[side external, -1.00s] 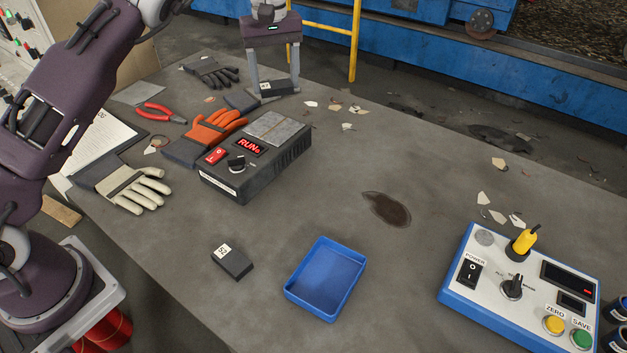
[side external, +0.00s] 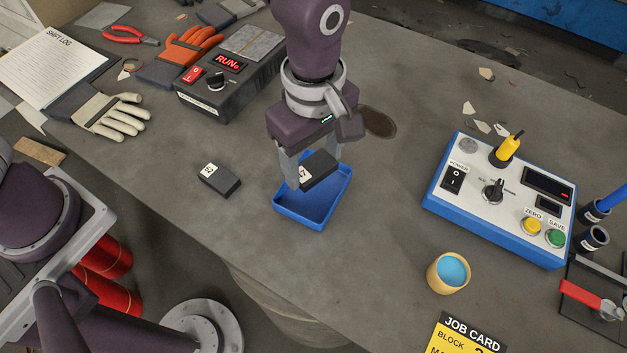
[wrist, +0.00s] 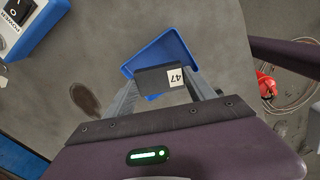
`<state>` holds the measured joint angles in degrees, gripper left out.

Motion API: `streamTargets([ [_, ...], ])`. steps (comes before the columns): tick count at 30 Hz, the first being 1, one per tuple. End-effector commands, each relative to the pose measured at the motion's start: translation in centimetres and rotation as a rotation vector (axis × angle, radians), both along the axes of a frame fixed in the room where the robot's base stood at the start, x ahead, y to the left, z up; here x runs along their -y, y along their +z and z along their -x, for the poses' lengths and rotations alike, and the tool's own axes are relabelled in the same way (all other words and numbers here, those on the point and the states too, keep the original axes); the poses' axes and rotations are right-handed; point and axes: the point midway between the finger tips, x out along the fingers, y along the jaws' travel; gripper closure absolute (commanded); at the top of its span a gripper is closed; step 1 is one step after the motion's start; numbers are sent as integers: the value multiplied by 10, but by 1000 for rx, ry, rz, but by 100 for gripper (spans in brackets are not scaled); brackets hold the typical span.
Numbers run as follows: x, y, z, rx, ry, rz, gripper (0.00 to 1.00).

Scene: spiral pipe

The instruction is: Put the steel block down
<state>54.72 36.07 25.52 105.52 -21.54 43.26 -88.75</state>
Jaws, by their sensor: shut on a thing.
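My gripper (side external: 309,170) is shut on a dark steel block (side external: 320,170) with a white label that seems to read 47. It holds the block in the air over the blue tray (side external: 300,219). In the wrist view the block (wrist: 155,80) sits between the fingers, with the blue tray (wrist: 180,50) below and behind it. The block hides part of the tray; the part of its floor that shows is empty. A second dark block (side external: 220,182), with a white label, lies on the table left of the tray.
A black box with a RUN display (side external: 230,85) stands behind, with gloves (side external: 110,115) to its left. A blue-sided control panel (side external: 500,195) stands at the right. A cup of blue liquid (side external: 448,272) and a job card (side external: 465,335) are at the front right.

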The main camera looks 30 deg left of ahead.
Motion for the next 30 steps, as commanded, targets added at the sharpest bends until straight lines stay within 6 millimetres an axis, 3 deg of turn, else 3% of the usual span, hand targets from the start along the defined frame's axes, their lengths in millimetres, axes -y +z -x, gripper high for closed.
streamTargets([
  [9, -1, -55, -1, -1, 2, 0, 100],
  [20, 0, -62, -1, 1, 0, 1, 100],
  [21, 0, -63, -1, 0, 0, 0, 35],
  [24, 0, -62, -1, 1, -1, 0, 15],
  [30, 0, -62, -1, 0, 0, 0, 15],
])
